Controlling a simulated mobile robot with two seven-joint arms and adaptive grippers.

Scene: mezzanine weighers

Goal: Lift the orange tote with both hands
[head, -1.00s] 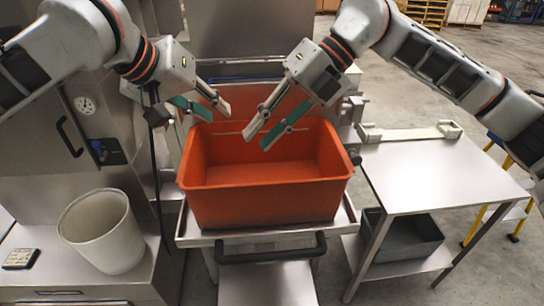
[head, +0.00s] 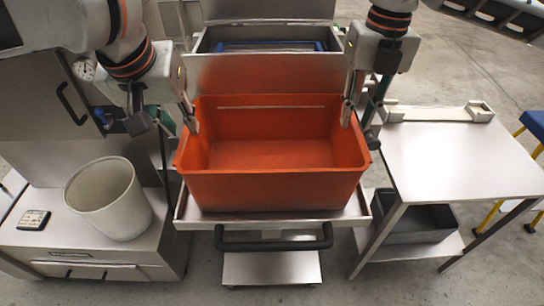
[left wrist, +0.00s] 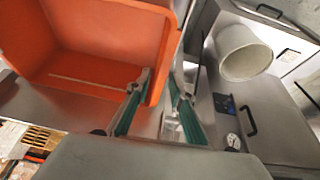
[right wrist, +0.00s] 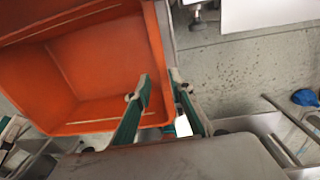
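The orange tote (head: 275,187) is empty and upright on a steel platform (head: 205,222) in the middle of the head view. My left gripper (head: 178,124) is open at the tote's left side wall. In the left wrist view its fingers (left wrist: 158,92) lie on either side of that wall, with a gap showing. My right gripper (head: 358,124) is open at the right side wall. In the right wrist view its fingers (right wrist: 160,95) also lie on either side of the wall, apart from each other. I cannot tell whether any finger touches the tote.
A white bin (head: 108,200) and a small dark keypad-like item (head: 33,220) stand on the steel cabinet at left. A steel table (head: 455,160) stands at right, mostly bare, with a grey tray (head: 412,222) on its lower shelf. A black handle (head: 272,243) runs below the platform's front.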

